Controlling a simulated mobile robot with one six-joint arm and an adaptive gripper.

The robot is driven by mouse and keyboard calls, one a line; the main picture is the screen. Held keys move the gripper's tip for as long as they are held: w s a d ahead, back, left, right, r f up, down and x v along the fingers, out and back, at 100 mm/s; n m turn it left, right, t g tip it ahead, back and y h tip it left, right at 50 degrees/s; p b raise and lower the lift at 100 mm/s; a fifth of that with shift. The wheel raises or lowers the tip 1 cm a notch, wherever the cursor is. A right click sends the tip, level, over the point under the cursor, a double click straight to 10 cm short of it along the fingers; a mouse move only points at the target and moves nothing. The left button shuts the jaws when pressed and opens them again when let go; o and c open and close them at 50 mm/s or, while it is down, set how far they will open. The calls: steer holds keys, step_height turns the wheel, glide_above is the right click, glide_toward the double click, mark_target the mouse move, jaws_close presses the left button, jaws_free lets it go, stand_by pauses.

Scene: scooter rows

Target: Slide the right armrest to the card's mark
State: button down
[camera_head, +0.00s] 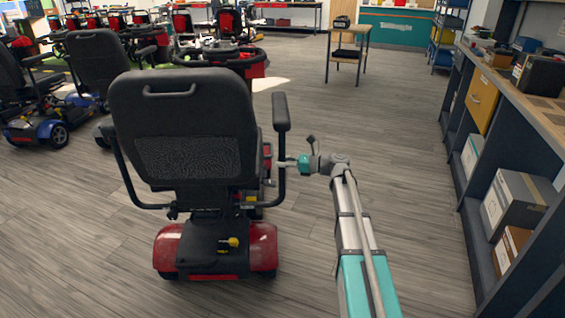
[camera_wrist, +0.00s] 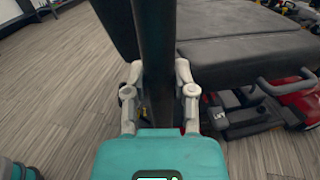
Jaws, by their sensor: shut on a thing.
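The red scooter's black seat back (camera_head: 185,120) faces me in the head view. The right armrest has an upright pad (camera_head: 281,112) and a dark post (camera_head: 281,170) on the seat's right side. My gripper (camera_head: 284,163) reaches it from the right and is shut on the post. In the wrist view my gripper's two grey fingers (camera_wrist: 159,85) stand on either side of the dark armrest post (camera_wrist: 153,45). The seat cushion (camera_wrist: 250,60) lies just beyond, to the right. I see no card or mark that I can make out.
A shelf unit (camera_head: 530,115) with boxes (camera_head: 512,205) runs along the right side. Other scooters (camera_head: 35,90) stand in rows at the left and back.

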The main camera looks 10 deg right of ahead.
steer(key=shift+s+x, duration=0.2)
steer(key=shift+x, duration=1)
steer(key=shift+c, duration=2.2)
jaws_free()
steer(key=shift+s+d, duration=0.1)
steer(key=shift+d, duration=0.05)
steer(key=v, duration=1.1)
steer(key=shift+d, duration=0.3)
steer(key=shift+s, duration=0.1)
